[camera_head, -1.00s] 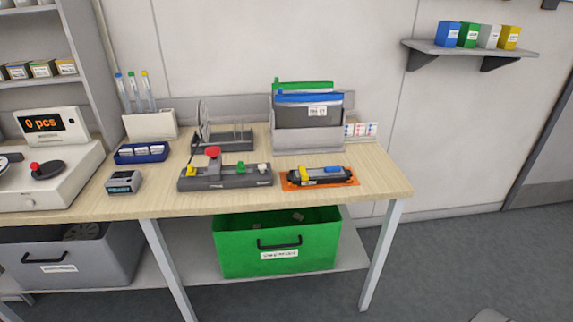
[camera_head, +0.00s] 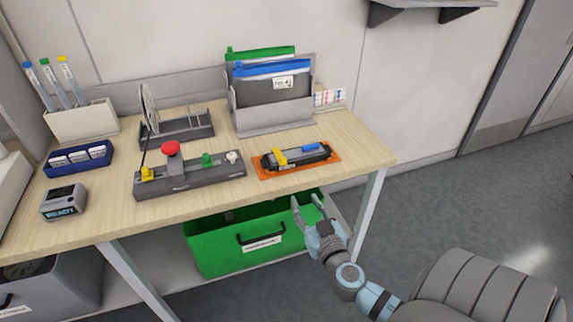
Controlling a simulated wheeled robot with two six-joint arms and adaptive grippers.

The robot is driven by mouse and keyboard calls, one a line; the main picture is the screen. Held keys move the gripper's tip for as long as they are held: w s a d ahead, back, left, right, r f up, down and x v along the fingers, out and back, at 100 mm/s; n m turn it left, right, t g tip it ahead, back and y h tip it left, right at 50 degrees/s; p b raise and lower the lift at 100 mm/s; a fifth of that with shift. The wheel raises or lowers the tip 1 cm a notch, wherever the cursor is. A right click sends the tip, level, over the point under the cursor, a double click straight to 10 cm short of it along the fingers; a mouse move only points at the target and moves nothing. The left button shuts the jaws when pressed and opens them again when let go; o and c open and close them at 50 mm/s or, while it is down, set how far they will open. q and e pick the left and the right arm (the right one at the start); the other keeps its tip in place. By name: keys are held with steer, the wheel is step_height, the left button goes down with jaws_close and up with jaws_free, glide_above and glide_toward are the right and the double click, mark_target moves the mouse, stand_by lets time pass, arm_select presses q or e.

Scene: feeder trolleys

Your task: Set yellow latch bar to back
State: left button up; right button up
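The yellow latch bar (camera_head: 280,157) sits across the left part of a dark grey feeder device (camera_head: 298,158). The device lies on an orange mat (camera_head: 335,167) near the right front of the wooden table. A blue part (camera_head: 311,147) sits toward the device's right end. My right gripper (camera_head: 308,199) is in front of the table edge, below and slightly right of the device. Its two fingers are apart, point up and hold nothing. It is not touching the device. My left gripper is not in view.
A grey fixture (camera_head: 190,178) with red, yellow, green and white knobs stands left of the mat. A grey holder (camera_head: 270,117) with folders stands behind. A green bin (camera_head: 215,245) is under the table (camera_head: 370,150). A small box (camera_head: 64,203) reads READY.

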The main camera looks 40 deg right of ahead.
mark_target(284, 160)
steer(key=shift+t, duration=0.4)
steer(key=r+x, duration=0.1)
steer(key=x, duration=0.4)
steer(key=r+p+x, duration=0.1)
steer(key=x, duration=0.8)
steer(key=shift+w+a+r, duration=0.1)
steer(key=shift+w+r, duration=0.3)
jaws_close()
